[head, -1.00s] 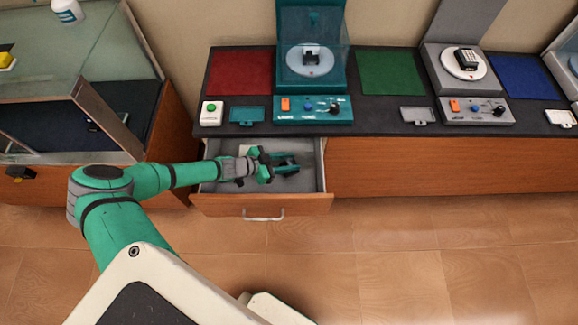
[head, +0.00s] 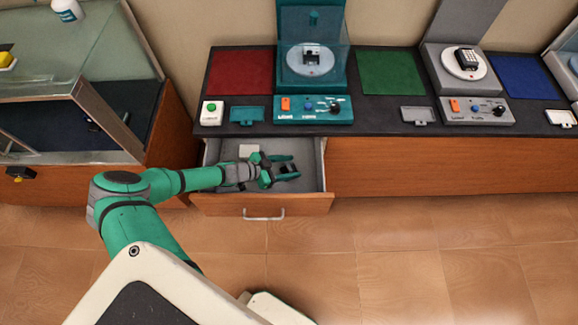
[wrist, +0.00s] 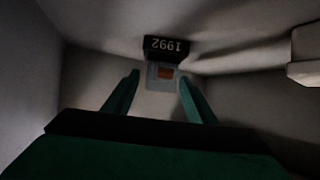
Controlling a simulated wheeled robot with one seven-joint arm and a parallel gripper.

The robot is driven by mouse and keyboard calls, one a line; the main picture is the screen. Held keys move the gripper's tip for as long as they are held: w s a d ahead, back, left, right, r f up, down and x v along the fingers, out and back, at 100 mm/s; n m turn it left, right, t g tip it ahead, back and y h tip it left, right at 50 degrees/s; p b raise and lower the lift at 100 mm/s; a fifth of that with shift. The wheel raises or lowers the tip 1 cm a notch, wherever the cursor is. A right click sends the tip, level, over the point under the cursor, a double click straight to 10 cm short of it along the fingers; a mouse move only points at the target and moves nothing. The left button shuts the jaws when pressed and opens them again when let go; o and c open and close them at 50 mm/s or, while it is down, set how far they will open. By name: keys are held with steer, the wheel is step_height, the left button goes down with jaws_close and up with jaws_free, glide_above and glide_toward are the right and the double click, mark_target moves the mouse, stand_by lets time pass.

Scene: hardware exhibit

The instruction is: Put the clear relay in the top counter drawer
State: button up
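The top counter drawer (head: 318,165) stands pulled open below the counter, on the left. My gripper (head: 292,167) is inside it, pointing right. In the wrist view my gripper (wrist: 159,77) has its two teal fingers spread. A small greyish, see-through block with an orange core, seemingly the clear relay (wrist: 162,74), shows between and just beyond the fingertips, with slight gaps on both sides. In the head view the relay is not clearly distinguishable among the fingers.
A pale item (head: 249,151) lies at the drawer's back left; a pale block (wrist: 304,55) shows at the right in the wrist view. The counter above holds a teal exhibit (head: 312,110) and a grey exhibit (head: 476,110). A glass case (head: 70,75) stands left. The floor in front is clear.

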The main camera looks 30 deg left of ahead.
steer(key=shift+v, duration=3.85)
